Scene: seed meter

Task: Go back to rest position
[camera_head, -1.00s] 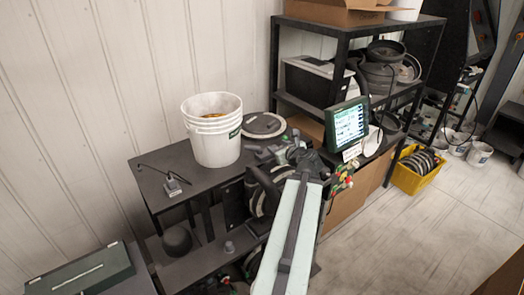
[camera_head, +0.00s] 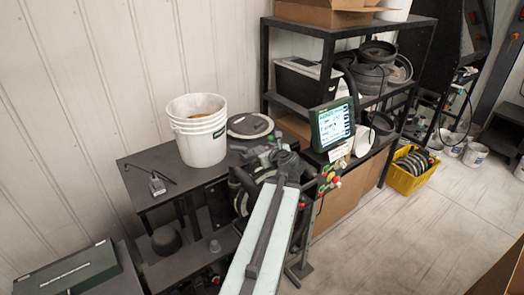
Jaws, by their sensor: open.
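My arm's pale link rises from the bottom of the head view to a dark joint in front of the machine bench. My gripper (camera_head: 266,152) is a dark shape just beyond that joint, near the dark disc-shaped machine parts (camera_head: 243,190). It is open, with no object seen in it. Its fingers blend with the dark parts behind, so I cannot tell whether it touches them.
A white bucket (camera_head: 198,145) and a round lid (camera_head: 250,125) stand on the dark bench (camera_head: 140,166). A lit monitor (camera_head: 333,123) is right of my arm. A black shelf (camera_head: 348,29) stands behind. A yellow crate (camera_head: 402,180) sits on the floor. Open floor (camera_head: 410,240) lies right.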

